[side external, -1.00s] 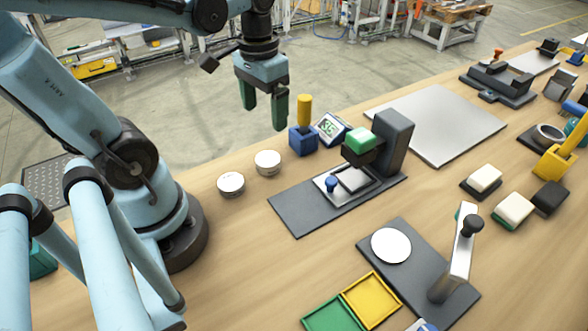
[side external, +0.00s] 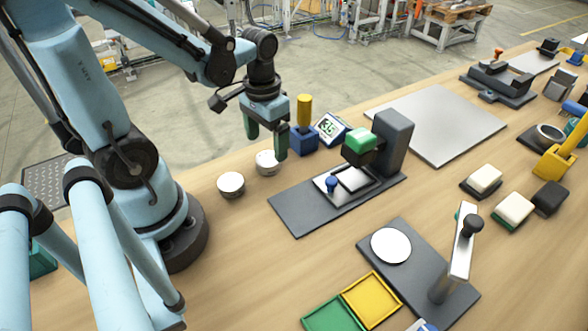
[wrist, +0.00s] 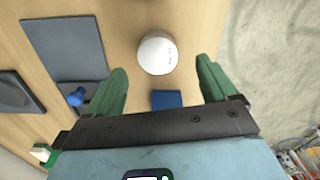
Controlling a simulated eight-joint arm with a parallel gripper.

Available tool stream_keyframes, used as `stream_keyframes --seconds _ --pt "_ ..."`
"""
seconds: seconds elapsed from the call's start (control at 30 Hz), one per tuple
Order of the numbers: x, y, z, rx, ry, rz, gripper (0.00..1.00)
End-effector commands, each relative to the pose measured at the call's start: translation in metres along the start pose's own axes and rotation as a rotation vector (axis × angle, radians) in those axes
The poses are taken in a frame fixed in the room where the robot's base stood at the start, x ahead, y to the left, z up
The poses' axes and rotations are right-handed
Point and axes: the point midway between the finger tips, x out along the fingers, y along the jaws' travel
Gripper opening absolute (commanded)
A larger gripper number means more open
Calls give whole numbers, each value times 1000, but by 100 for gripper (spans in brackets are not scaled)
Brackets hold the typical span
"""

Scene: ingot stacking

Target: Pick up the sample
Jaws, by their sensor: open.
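Two round white tins lie on the wooden table; which one is the sample I cannot tell. One tin (side external: 266,163) is just below my gripper, and the other tin (side external: 231,185) lies to its left and nearer. In the wrist view a single white tin (wrist: 158,53) shows beyond the gap between my green fingers. My gripper (side external: 266,143) is open and empty, with its fingers pointing down, above and behind the right tin. The fingers also show spread apart in the wrist view (wrist: 160,92). A fingertip overlaps the right tin's edge in the side view.
A blue holder with a yellow handle (side external: 304,122) stands close to the right of my gripper. A dark press fixture (side external: 300,213) with a blue knob is further right. Bare table lies left of and in front of the tins.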

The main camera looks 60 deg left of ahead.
Motion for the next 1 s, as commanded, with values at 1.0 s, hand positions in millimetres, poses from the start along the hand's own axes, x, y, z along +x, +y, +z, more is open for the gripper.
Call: stream_keyframes --seconds 1.0 --pt "44 3 -2 0 0 0 56"
